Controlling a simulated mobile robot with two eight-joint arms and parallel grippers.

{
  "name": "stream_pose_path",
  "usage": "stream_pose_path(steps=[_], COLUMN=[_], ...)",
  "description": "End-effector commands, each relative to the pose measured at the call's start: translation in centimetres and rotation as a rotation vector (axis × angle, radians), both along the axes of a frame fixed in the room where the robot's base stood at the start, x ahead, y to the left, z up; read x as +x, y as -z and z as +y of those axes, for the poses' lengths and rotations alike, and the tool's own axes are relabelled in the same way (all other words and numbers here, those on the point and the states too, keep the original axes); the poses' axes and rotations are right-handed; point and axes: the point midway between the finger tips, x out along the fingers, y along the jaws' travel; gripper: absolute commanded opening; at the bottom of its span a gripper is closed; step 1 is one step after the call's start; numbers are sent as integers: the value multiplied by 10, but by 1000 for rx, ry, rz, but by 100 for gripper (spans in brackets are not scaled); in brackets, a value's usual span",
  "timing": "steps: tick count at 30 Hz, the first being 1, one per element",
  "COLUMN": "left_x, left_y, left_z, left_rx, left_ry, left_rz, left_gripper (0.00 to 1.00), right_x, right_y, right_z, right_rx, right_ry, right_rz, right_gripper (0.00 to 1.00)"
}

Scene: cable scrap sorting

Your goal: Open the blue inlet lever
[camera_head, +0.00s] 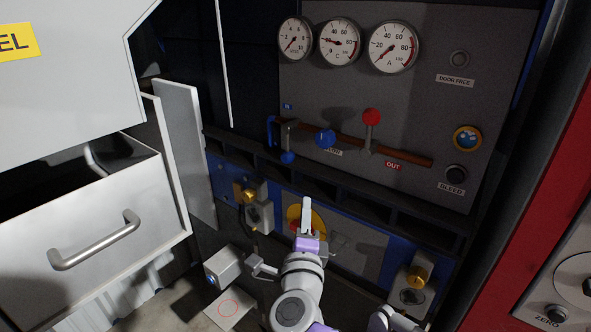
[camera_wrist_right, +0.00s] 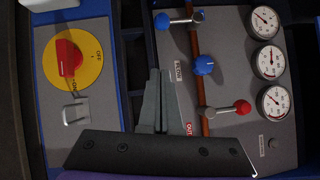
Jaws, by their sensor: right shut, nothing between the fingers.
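The blue inlet lever (camera_head: 288,157) is a grey arm with a blue ball knob, at the left end of the brown pipe by the blue IN label. In the head view it hangs down, crosswise to the pipe. In the right wrist view its blue knob (camera_wrist_right: 162,21) shows at the top, with the lever lying sideways in that turned picture. My right gripper (camera_head: 306,208) is shut and empty, in front of the lower blue panel, below and apart from the lever. Its fingers (camera_wrist_right: 155,100) show in the right wrist view. My left gripper is not in view.
A second blue knob (camera_head: 325,139) and an upright red-knobbed lever (camera_head: 371,116) sit along the pipe. A red rotary switch (camera_wrist_right: 68,60) on a yellow disc is behind my right gripper. A dark ledge (camera_head: 330,189) lies below the pipe. An open drawer (camera_head: 125,215) stands left.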

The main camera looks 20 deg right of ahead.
Motion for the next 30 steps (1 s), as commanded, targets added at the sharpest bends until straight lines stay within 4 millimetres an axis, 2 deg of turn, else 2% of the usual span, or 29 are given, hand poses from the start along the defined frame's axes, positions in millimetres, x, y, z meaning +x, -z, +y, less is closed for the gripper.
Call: stream_pose_path(steps=[5,8,21,24,30], left_x=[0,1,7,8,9], left_y=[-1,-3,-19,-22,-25], left_z=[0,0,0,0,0], left_rx=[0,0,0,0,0], left_ry=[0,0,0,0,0], left_rz=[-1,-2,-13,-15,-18], left_gripper=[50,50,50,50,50], right_x=[4,14,99,112,127], right_y=[-1,-3,-13,-16,-19], right_z=[-1,-5,-34,-23,-15], right_rx=[-2,-3,-5,-3,-5], right_ry=[0,2,2,-4,-2], right_rz=[1,-1,-1,-1,0], right_gripper=[0,0,0,0,0])
